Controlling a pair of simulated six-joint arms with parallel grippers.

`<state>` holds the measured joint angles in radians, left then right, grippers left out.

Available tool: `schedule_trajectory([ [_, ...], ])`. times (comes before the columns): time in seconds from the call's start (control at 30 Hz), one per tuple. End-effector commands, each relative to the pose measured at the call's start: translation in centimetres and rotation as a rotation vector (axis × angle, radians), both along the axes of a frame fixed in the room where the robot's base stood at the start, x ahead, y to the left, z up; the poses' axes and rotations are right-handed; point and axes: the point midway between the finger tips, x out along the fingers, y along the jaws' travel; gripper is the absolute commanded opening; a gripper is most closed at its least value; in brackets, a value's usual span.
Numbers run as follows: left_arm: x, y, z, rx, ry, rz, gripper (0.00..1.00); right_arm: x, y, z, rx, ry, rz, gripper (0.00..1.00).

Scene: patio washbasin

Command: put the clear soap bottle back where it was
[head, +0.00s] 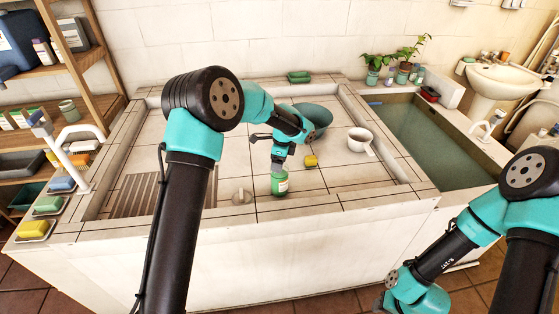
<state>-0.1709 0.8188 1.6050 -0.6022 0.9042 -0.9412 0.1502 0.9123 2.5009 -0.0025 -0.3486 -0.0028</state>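A green bottle with a pale label (280,184) is upright near the front rim of the tiled basin; I cannot tell whether its green is clear. My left gripper (280,167) points down right at the bottle's top. The fingertips are small and merge with the bottle's top, so I cannot tell if they are closed on it. I also cannot tell whether the bottle's base touches the tiles. My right arm is folded at the lower right, and its gripper is out of view.
A small pale round object (241,196) is left of the bottle. A green soap bar (299,76) lies at the back. The left tiles are mostly clear.

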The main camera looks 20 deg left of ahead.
Motion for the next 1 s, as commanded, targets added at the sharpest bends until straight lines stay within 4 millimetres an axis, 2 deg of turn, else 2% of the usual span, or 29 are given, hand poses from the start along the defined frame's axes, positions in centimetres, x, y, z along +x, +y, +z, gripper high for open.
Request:
schedule_trajectory([
  [0.27,0.0,-0.1,1.1,0.000,-0.002,0.000,0.76,0.0,0.0,0.0,0.000,0.000,0.000,0.43],
  [0.37,0.1,-0.3,2.4,-0.001,-0.003,0.001,0.76,0.0,0.0,0.0,0.000,0.000,0.000,0.43],
  [0.8,0.1,-1.2,10.2,-0.001,-0.002,0.000,0.76,0.0,0.0,0.0,0.000,0.000,0.000,0.43],
  [1.0,0.1,-1.4,12.0,0.000,-0.002,0.000,0.76,0.0,0.0,0.0,0.000,0.000,0.000,0.43],
])
